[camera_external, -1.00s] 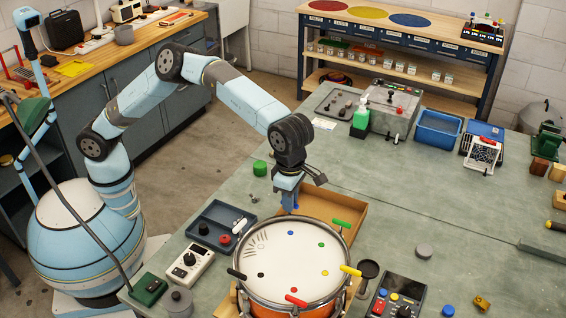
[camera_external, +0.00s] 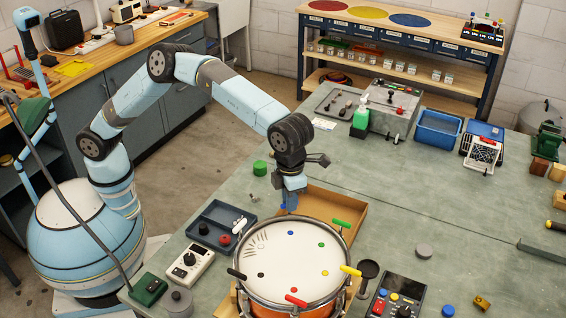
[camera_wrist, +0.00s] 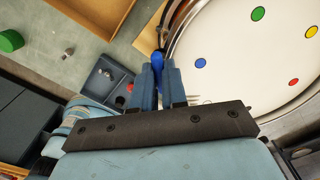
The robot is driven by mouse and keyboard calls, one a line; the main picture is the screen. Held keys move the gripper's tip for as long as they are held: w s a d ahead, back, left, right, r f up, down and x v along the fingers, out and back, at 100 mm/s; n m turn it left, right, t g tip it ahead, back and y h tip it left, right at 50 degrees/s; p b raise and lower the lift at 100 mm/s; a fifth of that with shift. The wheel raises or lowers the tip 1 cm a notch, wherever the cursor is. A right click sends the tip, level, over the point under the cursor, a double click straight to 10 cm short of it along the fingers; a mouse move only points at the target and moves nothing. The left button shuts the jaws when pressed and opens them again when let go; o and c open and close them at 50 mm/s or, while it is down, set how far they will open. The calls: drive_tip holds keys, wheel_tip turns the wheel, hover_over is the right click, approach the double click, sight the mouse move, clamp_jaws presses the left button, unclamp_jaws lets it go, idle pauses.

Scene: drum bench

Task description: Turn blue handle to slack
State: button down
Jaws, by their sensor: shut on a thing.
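The drum (camera_external: 290,268) stands on the bench with a white head, coloured dots and several coloured handles around its rim. The blue handle (camera_wrist: 157,60) is at the far rim, beside the blue dot. In the wrist view my gripper (camera_wrist: 160,72) has its two fingers on either side of the blue handle and is shut on it. In the external view my gripper (camera_external: 289,204) points down at the far rim, and the blue handle is mostly hidden behind the fingers. The drum's edge also shows in the wrist view (camera_wrist: 215,60).
The green handle (camera_external: 341,224) sits right of my gripper on the rim. A cardboard tray (camera_external: 335,204) lies behind the drum. A blue-grey tray (camera_external: 212,237) with knobs is at left. A green cylinder (camera_external: 260,168) stands farther back. The bench right of the drum is partly clear.

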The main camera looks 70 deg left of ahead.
drive_tip(key=n, duration=0.5)
drive_tip(key=shift+n, duration=0.3)
drive_tip(key=n, duration=0.5)
drive_tip(key=shift+r, duration=0.1)
drive_tip(key=n, duration=1.7)
drive_tip(key=shift+w+r+n, duration=0.1)
drive_tip(key=shift+n, duration=0.2)
drive_tip(key=n, duration=1.1)
drive_tip(key=shift+n, duration=2.2)
